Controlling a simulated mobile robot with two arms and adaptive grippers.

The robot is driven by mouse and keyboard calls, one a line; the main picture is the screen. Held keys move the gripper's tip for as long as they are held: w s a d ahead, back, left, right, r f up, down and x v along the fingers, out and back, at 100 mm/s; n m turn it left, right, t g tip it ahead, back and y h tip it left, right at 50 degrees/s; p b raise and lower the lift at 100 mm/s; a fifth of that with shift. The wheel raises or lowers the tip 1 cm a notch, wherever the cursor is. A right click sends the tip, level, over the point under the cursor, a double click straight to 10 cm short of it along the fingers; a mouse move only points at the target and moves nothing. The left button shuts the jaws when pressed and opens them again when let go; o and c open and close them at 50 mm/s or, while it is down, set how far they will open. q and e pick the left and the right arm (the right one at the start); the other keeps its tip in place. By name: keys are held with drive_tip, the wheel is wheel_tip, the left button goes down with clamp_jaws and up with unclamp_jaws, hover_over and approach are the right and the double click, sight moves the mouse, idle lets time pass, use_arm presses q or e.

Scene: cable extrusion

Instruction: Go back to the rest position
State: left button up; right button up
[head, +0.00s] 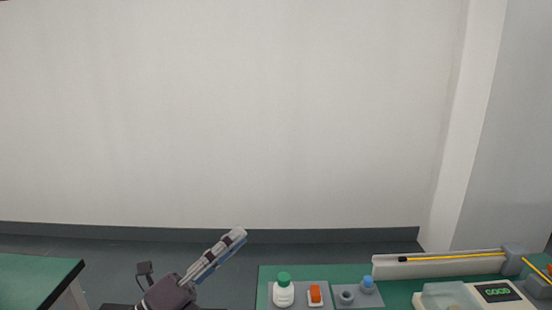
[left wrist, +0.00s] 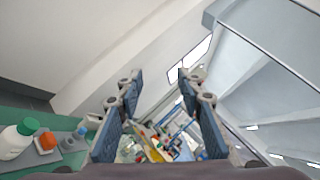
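My left gripper (head: 238,237) is in the lower middle of the head view, raised in front of the floor and wall, left of the green bench (head: 263,289). In the left wrist view its two fingers (left wrist: 154,90) stand apart with nothing between them, so it is open and empty. It touches nothing that I can see. My right gripper does not show in either view.
The bench holds a white bottle with a green cap (head: 283,292), an orange-and-white item (head: 315,295), a grey holder (head: 346,296), a blue-capped piece (head: 367,283), a yellow cable (head: 450,257) and a device reading GOOD (head: 497,292). Another green table (head: 35,280) stands left; floor lies between.

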use_arm(q)
drive_tip(key=s+a+f+n+y, duration=0.2)
drive_tip(key=a+f+n+y, duration=0.5)
drive_tip(key=f+n, duration=0.4)
drive_tip(key=s+a+f+n+y, duration=0.1)
drive_tip(key=a+f+n+y, duration=0.5)
drive_tip(key=f+n+y, duration=0.55)
drive_tip(key=s+d+f+n+g+h, duration=0.1)
drive_tip(key=s+f+n+g, duration=0.5)
drive_tip(key=s, duration=0.8)
drive_tip(key=s+f+n+g+h, duration=0.1)
drive_tip(key=s+f+n+g, duration=0.35)
drive_tip(key=s+f, duration=0.6)
drive_tip(key=s+f+g+b, duration=0.2)
drive_tip(key=s+f+b, duration=0.15)
drive_tip(key=f, duration=2.35)
drive_tip(key=s+a+f+g+b, duration=0.1)
drive_tip(key=s+a+f+b, duration=0.1)
drive_tip(key=s+f, duration=1.5)
drive_tip(key=shift+s+a+f+m, duration=0.4)
drive_tip(key=shift+a+f, duration=0.1)
drive_tip(key=shift+f, duration=0.15)
